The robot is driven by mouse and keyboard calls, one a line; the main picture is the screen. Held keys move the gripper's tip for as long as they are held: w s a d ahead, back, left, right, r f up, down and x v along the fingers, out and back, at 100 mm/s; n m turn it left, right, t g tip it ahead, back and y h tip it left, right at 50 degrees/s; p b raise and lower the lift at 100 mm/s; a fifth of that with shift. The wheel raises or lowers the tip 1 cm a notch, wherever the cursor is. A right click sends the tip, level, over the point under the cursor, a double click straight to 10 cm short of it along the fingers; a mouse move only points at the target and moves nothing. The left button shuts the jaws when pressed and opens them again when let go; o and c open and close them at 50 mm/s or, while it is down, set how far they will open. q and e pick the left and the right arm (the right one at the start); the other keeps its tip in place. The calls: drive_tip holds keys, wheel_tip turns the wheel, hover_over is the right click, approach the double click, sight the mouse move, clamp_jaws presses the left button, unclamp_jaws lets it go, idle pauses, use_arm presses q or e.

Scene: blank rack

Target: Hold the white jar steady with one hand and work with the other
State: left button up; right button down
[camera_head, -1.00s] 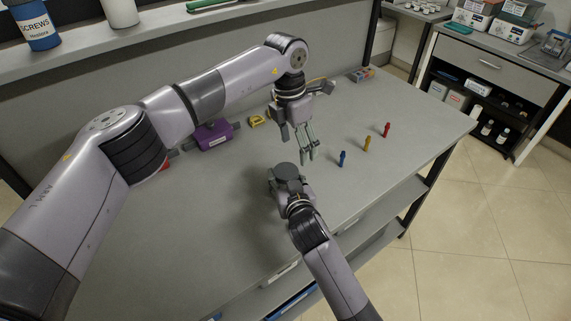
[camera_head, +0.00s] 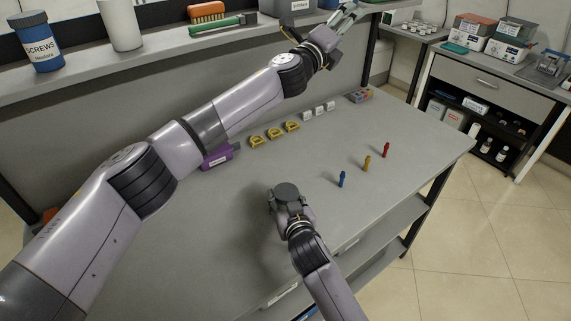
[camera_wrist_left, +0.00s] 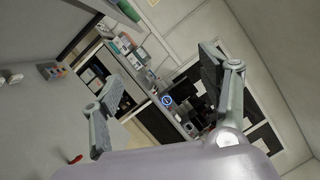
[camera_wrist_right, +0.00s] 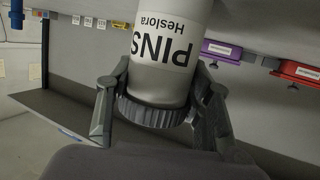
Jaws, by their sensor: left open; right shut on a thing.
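The white jar (camera_wrist_right: 168,62), labelled PINS, shows in the right wrist view with a dark ribbed lid (camera_wrist_right: 150,110). In the head view its dark round lid (camera_head: 287,191) is seen from above and most of its body is hidden. My right gripper (camera_wrist_right: 158,102) is shut on the jar, with one finger on each side near the lid. My left gripper (camera_head: 346,16) is raised at the upper shelf's height, far from the jar. It is open and empty in the left wrist view (camera_wrist_left: 165,95).
A blue peg (camera_head: 341,179), a yellow peg (camera_head: 367,162) and a red peg (camera_head: 386,149) stand on the grey table (camera_head: 225,240). A purple block (camera_head: 217,158) and yellow pieces (camera_head: 273,133) line the back. The shelf holds a SCREWS jar (camera_head: 40,45), a white cylinder (camera_head: 120,25) and a brush (camera_head: 207,12).

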use_arm(q)
drive_tip(key=w+a+f+n+y, duration=0.3)
drive_tip(key=a+f+n+y, duration=0.1)
drive_tip(key=a+n+y, duration=0.2)
drive_tip(key=n+g+y, duration=0.4)
drive_tip(key=g+y, duration=0.1)
drive_tip(key=g, duration=1.1)
hover_over(286, 191)
wheel_tip(286, 191, down, 22)
drive_tip(key=shift+s+f, duration=0.1)
drive_tip(key=shift+f, duration=0.2)
drive_tip(key=shift+y, duration=0.3)
wheel_tip(286, 191, down, 7)
drive_tip(key=shift+f, duration=0.15)
drive_tip(key=shift+c, duration=0.4)
